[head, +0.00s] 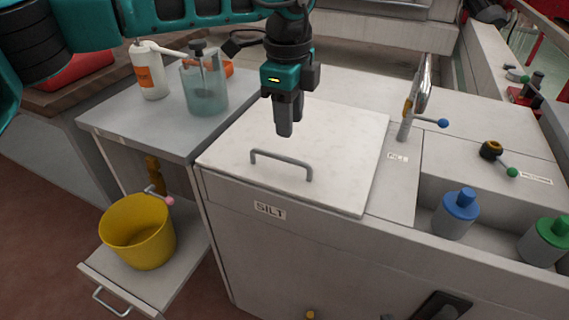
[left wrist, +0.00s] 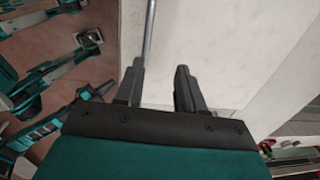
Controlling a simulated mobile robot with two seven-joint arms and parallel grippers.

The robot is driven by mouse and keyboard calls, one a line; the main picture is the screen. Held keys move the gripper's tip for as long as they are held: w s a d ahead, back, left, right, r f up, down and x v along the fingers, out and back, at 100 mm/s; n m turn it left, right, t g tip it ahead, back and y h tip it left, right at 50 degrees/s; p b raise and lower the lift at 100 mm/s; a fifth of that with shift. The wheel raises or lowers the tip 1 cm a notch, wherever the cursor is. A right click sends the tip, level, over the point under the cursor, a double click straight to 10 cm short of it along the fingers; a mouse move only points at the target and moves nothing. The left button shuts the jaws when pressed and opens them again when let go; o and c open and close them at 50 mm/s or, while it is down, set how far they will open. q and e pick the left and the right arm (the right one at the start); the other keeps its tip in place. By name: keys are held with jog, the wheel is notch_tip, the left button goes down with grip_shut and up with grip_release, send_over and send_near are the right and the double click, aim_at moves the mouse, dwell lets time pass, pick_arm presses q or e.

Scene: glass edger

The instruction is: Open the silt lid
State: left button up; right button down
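The silt lid (head: 340,150) is a pale square panel lying flat and shut on top of the grey cabinet, above the SILT label (head: 269,210). Its grey bar handle (head: 282,158) stands near the front edge. My left gripper (head: 285,132) points down over the lid, and its fingertips appear just above and behind the handle in the head view. In the left wrist view its two fingers (left wrist: 160,85) are apart with nothing between the tips. The handle (left wrist: 150,35) runs up from beside the left-hand finger there. My right gripper is not in view.
Left of the lid, a side table holds a white bottle (head: 149,70) and a clear jug (head: 204,85). A yellow bucket (head: 138,232) stands on a low shelf. Right of the lid are a tap with a blue knob (head: 443,123) and blue (head: 456,214) and green (head: 546,241) bottles.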

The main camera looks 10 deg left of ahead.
aim_at(286, 158)
pick_arm(q)
jog(key=shift+t, duration=0.3)
jog(key=f+b, duration=0.1)
jog(key=s+f+b, duration=0.1)
jog(key=f, duration=0.1)
jog(key=f+b, duration=0.1)
jog(key=f, duration=0.1)
jog(key=shift+s+a, duration=0.2)
jog(key=shift+a, duration=0.05)
jog(key=shift+s+f+t+b, duration=0.25)
jog(key=shift+f+t+b, duration=0.05)
jog(key=shift+f+b, duration=0.4)
jog(key=shift+r, duration=0.1)
